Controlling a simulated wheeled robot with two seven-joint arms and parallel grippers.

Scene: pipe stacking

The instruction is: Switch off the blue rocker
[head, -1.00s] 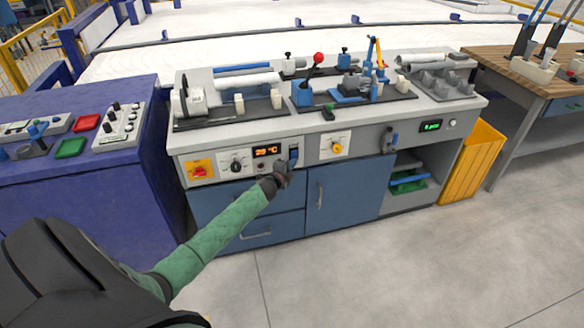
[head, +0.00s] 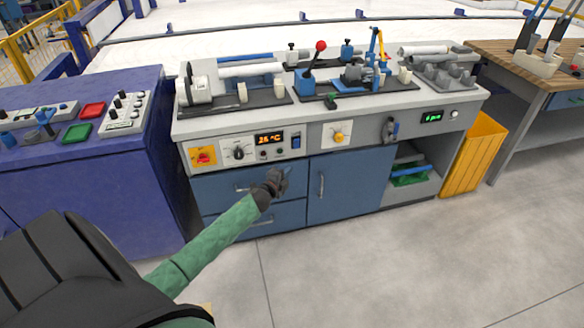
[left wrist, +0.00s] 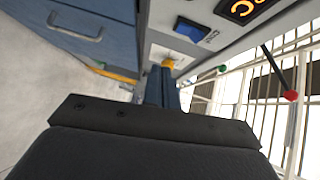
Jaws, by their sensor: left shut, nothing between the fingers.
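The blue rocker (head: 296,142) sits on the grey front panel of the bench, just right of the orange display. It also shows in the left wrist view (left wrist: 192,30), near the top; which way it is tipped I cannot tell for sure. My left gripper (head: 285,173) is shut and empty, below the rocker and apart from it, in front of the blue drawers. In the left wrist view its closed fingers (left wrist: 163,78) point up the picture, below the rocker. My right gripper is not in view.
The panel also holds a red-and-yellow switch (head: 203,156), a black knob (head: 239,153), a lit orange display (head: 269,139) and a yellow knob (head: 339,138). Drawer handles (head: 258,221) stick out below. The floor in front is clear.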

